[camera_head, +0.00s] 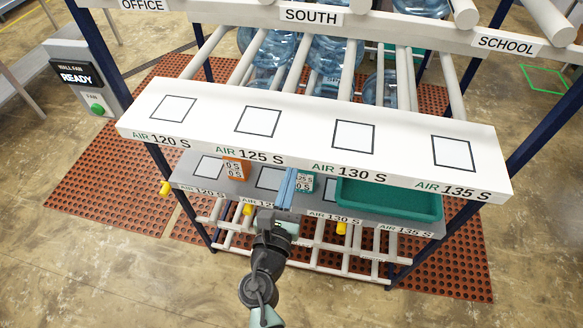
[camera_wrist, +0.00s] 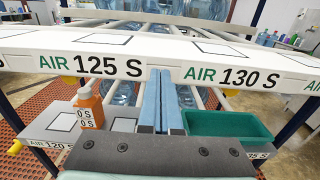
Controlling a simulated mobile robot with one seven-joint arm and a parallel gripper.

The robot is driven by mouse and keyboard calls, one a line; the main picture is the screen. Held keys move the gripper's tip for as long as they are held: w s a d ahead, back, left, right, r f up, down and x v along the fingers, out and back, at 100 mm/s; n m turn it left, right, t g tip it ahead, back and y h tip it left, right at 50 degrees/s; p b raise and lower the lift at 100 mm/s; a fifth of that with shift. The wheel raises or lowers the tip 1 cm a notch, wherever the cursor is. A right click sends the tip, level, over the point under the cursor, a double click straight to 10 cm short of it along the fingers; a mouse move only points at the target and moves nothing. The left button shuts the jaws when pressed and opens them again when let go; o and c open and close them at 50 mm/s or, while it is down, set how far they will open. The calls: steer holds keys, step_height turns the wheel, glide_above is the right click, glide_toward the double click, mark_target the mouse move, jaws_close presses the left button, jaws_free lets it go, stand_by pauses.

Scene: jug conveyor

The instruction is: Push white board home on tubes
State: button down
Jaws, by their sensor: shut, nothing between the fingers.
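The long white board (camera_head: 305,140) lies across white tubes (camera_head: 300,72) on the rack. Four black-outlined squares are on its top, and its front edge reads AIR 120 S to AIR 135 S. The board's front edge (camera_wrist: 160,62) spans the wrist view. My gripper (camera_head: 288,174) is shut and empty, its blue fingers together and pointing up at the front edge between the AIR 125 S and AIR 130 S labels. The finger tips also show in the wrist view (camera_wrist: 163,75). I cannot tell whether they touch the board.
A grey lower shelf (camera_head: 185,180) holds an orange bottle (camera_head: 236,168), a green-and-white item (camera_head: 305,182) and a green tray (camera_head: 390,198). Blue water jugs (camera_head: 335,50) are behind the board. A READY panel (camera_head: 78,75) stands at left. Floor in front is clear.

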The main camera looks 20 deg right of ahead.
mark_target(295, 161)
steer(key=shift+x, duration=0.9)
steer(key=shift+w+d, duration=0.15)
steer(key=shift+w, duration=0.1)
steer(key=b+x, duration=0.1)
steer(key=x, duration=0.4)
steer(key=shift+w+d+r+b, duration=0.1)
steer(key=shift+d+r+b, duration=0.1)
steer(key=shift+b, duration=0.2)
steer(key=shift+f, duration=0.1)
